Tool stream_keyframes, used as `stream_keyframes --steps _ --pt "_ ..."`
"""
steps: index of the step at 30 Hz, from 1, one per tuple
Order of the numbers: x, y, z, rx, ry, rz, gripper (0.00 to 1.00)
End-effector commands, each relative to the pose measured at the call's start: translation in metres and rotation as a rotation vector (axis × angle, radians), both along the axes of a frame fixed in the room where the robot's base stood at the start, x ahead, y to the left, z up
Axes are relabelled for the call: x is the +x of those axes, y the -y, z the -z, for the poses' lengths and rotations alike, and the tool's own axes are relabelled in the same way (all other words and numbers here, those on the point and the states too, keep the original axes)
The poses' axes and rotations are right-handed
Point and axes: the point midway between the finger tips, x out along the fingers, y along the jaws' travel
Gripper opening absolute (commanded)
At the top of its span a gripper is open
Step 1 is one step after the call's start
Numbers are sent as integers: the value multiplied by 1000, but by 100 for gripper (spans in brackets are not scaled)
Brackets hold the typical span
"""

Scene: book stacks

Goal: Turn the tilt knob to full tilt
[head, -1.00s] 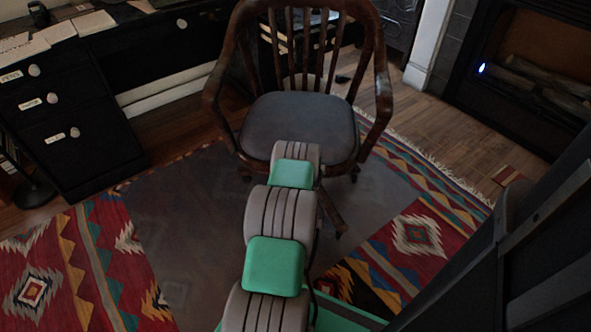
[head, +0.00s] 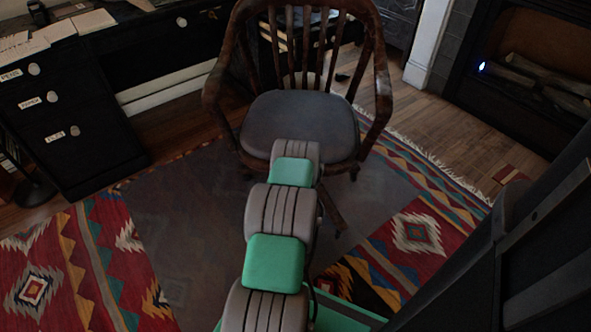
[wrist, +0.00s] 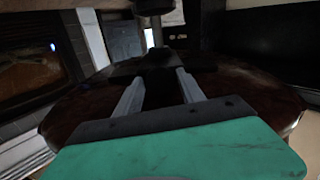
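The wooden armchair (head: 300,125) with a grey seat stands on the rug in the head view. My arm reaches to the chair's front edge, and its end is hidden below the seat. In the wrist view the brown seat underside (wrist: 255,95) fills the middle. My gripper (wrist: 160,75) has its two grey fingers apart, pointing in under the seat. A dark, rounded part (wrist: 158,58), perhaps the tilt knob, shows at or just beyond the fingertips against a dark plate. I cannot tell whether the fingers touch it, nor read its setting.
A black desk (head: 75,110) with labelled drawers stands at the left. A fireplace (head: 530,75) is at the right and also shows in the wrist view (wrist: 35,75). A patterned rug (head: 50,285) covers the floor. The chair's legs and base stand close to my arm.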

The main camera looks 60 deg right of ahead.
Motion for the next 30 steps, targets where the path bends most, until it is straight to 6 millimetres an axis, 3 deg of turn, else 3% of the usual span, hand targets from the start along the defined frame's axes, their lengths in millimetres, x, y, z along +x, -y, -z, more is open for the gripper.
stream_keyframes --steps 5,16,30 --pt "-2 -8 -1 1 0 0 46" --pt "-24 -68 -1 2 -1 -1 46" --pt "-26 -73 0 0 0 0 46"
